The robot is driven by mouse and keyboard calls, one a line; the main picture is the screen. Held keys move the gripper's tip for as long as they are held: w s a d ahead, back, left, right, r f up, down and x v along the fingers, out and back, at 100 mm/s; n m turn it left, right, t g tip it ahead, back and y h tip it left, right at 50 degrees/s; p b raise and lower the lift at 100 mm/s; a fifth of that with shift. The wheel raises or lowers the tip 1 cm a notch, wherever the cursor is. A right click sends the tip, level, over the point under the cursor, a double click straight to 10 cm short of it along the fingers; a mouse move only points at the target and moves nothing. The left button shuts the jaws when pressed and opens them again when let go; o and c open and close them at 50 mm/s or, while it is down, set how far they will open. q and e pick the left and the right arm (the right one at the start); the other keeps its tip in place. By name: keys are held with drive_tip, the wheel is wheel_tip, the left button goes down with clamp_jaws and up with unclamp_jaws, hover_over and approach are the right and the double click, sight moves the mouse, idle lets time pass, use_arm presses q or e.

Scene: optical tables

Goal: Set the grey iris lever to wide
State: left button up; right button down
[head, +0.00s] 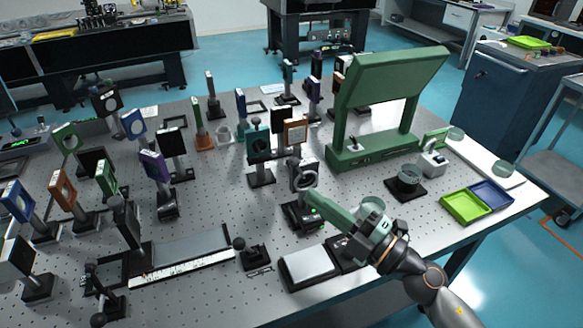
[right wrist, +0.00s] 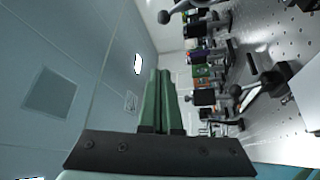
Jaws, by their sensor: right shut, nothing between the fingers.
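A dark grey ring-shaped mount (head: 304,178), which looks like the iris, stands on a post in the middle of the near half of the optical table. Its lever is too small to make out, so I cannot tell its setting. My right gripper (head: 312,196) reaches in from the lower right, with its green fingertips just below and right of the ring. I cannot tell whether they touch it. In the right wrist view the two green fingers (right wrist: 159,85) lie together, shut and empty. My left gripper is not in view.
Several posts with optics crowd the table (head: 215,215) to the left and behind. A large green frame (head: 395,72) stands at the back right. A green tray (head: 465,207) and a blue tray (head: 491,194) lie at the right edge. A pale-topped box (head: 308,264) sits near the front.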

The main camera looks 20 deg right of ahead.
sight(298, 168)
drive_tip(key=p+x, duration=0.3)
drive_tip(key=x, duration=0.7)
drive_tip(key=d, duration=0.1)
drive_tip(key=d+f+b, duration=0.1)
drive_tip(key=w+d+b, duration=0.1)
drive_tip(key=shift+d+f, duration=0.3)
drive_tip(key=shift+f, duration=0.05)
